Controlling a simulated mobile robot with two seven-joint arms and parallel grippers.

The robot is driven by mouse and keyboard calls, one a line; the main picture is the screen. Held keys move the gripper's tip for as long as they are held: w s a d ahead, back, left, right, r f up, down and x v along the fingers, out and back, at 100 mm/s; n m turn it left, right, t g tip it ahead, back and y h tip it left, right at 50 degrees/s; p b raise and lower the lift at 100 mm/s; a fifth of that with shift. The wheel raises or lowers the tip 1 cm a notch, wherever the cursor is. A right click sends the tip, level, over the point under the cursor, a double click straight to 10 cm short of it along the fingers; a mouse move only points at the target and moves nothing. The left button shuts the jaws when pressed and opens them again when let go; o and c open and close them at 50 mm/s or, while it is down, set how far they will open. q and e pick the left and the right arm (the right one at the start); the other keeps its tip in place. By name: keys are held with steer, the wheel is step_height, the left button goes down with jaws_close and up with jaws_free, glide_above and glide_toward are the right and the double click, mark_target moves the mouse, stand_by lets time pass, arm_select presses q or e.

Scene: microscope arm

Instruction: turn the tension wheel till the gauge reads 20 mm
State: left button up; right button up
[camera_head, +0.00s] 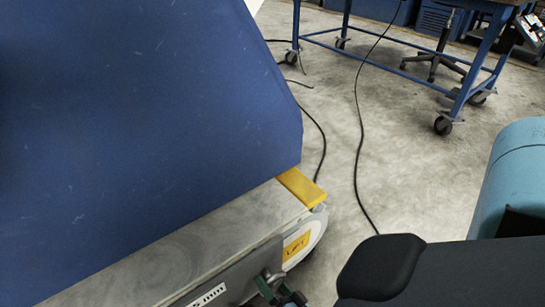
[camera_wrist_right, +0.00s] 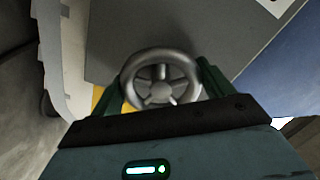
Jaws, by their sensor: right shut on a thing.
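The tension wheel (camera_wrist_right: 160,93) is a grey metal handwheel with spokes and a small knob, seen face-on in the right wrist view. My right gripper (camera_wrist_right: 161,80) has one green finger on each side of the rim and is shut on it. In the head view the right gripper (camera_head: 280,292) shows only partly at the bottom edge; the wheel cannot be made out clearly there. My left gripper is not in view.
A large blue panel (camera_head: 140,120) fills the left of the head view above a grey metal ledge (camera_head: 200,240). A yellow block (camera_head: 302,188) sits at the ledge's end, above a yellow "LIFT" label (camera_head: 296,246). Black cables (camera_head: 358,130) lie on the open floor near a blue wheeled table (camera_head: 390,48).

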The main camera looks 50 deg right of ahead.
steer(key=m, duration=0.5)
steer(key=shift+r+m, duration=0.1)
steer(key=shift+m, duration=0.2)
steer(key=m, duration=0.4)
steer(key=shift+r+m, duration=0.1)
steer(key=shift+m, duration=0.6)
steer(key=o, duration=0.9)
steer(key=shift+o, duration=0.2)
steer(key=p+v, duration=0.2)
steer(key=v, duration=0.6)
steer(key=shift+w+d, duration=0.1)
